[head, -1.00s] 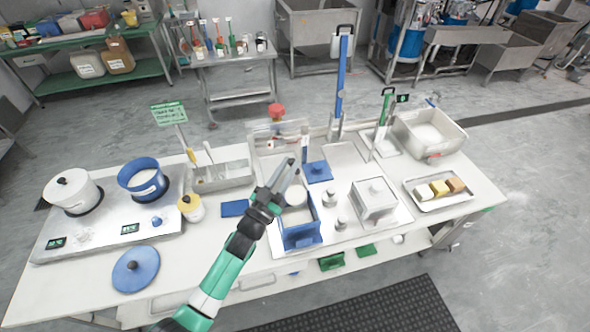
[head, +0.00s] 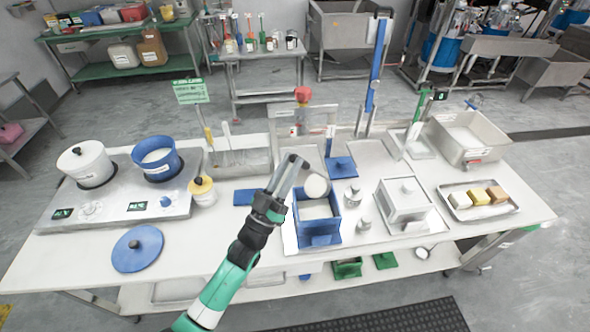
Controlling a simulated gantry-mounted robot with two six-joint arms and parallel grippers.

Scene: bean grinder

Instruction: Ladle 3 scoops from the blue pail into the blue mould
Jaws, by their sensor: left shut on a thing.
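The blue pail (head: 157,160) stands on the steel hotplate at left, open, with white contents. The blue mould (head: 319,230) is an open square box on a tray at centre, with a pale surface inside. My left gripper (head: 292,168) is above and just left of the mould's back edge, shut on what looks like the ladle. A round whitish ladle bowl (head: 316,186) shows beside the fingertips, over the back of the mould. The ladle's handle is mostly hidden by the gripper. I cannot tell whether the bowl holds anything. My right gripper is out of view.
A white pot (head: 84,162) shares the hotplate. A blue lid (head: 138,249) lies in front of it, and a yellow-topped jar (head: 203,191) stands at its right. A steel box (head: 405,205) and small weights stand right of the mould. The front table strip is mostly clear.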

